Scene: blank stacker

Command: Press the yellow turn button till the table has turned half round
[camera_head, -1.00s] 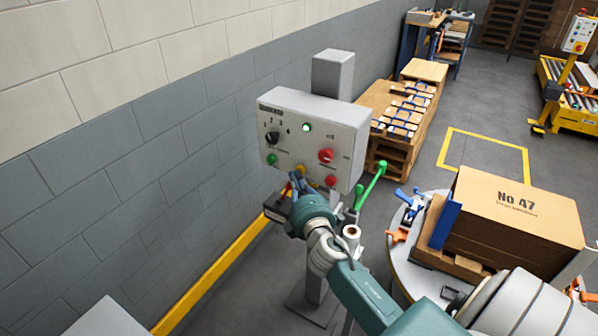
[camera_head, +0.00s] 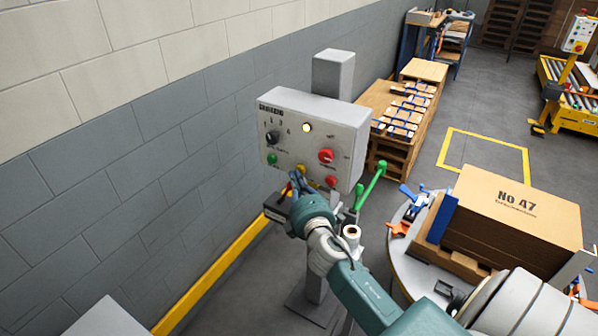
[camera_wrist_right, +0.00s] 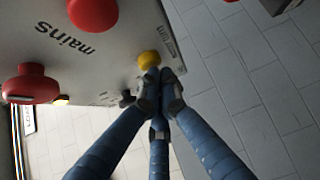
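The yellow turn button (camera_head: 301,168) is low on the front of the grey control panel (camera_head: 340,130). It also shows in the right wrist view (camera_wrist_right: 149,59), right of the "mains" lettering. My right gripper (camera_head: 295,178) is shut and empty, its fingertips (camera_wrist_right: 162,85) together at the lower edge of the button. I cannot tell whether they press it. The round grey table (camera_head: 398,262) stands at the right and bears the brown No 47 stack (camera_head: 517,200) against a blue stop. My left gripper is not in view.
The panel also carries a lit pale yellow lamp (camera_head: 307,128), a black knob (camera_head: 272,138), a green button (camera_head: 272,159) and red buttons (camera_head: 326,156). A green-handled lever (camera_head: 372,182) stands right of the panel. A pallet of blanks (camera_head: 405,105) is behind.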

